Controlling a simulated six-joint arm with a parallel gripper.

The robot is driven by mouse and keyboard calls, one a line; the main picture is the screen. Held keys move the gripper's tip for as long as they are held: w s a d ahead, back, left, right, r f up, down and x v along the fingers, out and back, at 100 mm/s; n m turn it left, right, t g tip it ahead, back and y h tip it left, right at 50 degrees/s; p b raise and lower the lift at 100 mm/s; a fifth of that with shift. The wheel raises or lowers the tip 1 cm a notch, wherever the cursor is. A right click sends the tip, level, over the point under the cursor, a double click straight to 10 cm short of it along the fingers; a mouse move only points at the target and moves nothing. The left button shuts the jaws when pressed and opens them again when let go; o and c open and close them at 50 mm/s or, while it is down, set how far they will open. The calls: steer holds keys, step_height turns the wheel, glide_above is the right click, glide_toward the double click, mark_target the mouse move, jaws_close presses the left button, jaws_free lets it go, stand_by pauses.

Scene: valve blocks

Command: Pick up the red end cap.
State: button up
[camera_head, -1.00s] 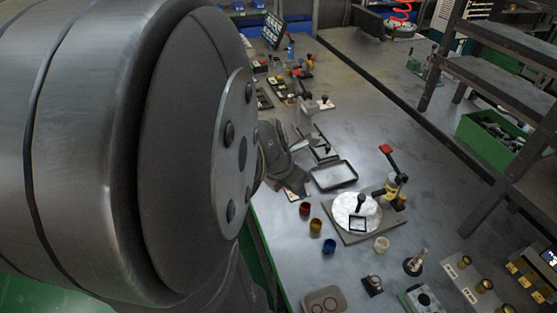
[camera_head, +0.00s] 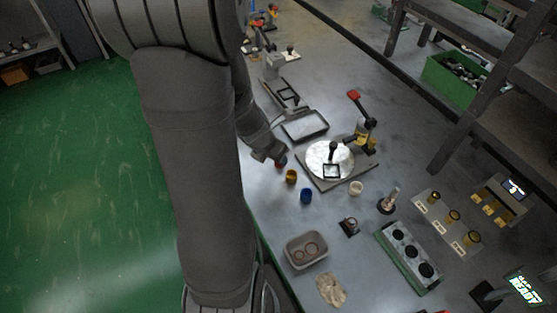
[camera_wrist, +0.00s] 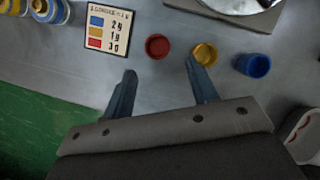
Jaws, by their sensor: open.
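The red end cap (camera_wrist: 158,46) stands on the grey table in the wrist view, a small round cup with its open side up. A blue cap (camera_wrist: 253,65) is further right.
A card with colour squares (camera_wrist: 108,31) lies left of the red cap. A round white plate (camera_head: 322,158) on a grey base, with a red-handled lever clamp (camera_head: 354,95), stands right of the caps. A grey tray (camera_head: 306,251) with rings is nearer. The green floor begins left of the table edge.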

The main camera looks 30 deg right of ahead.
mark_target(278, 166)
steer(key=shift+x, duration=2.85)
steer(key=shift+w+d+r, duration=0.1)
steer(key=shift+d+r, duration=0.05)
steer(key=shift+d, duration=0.05)
steer(key=shift+c, duration=0.4)
steer(key=c, duration=1)
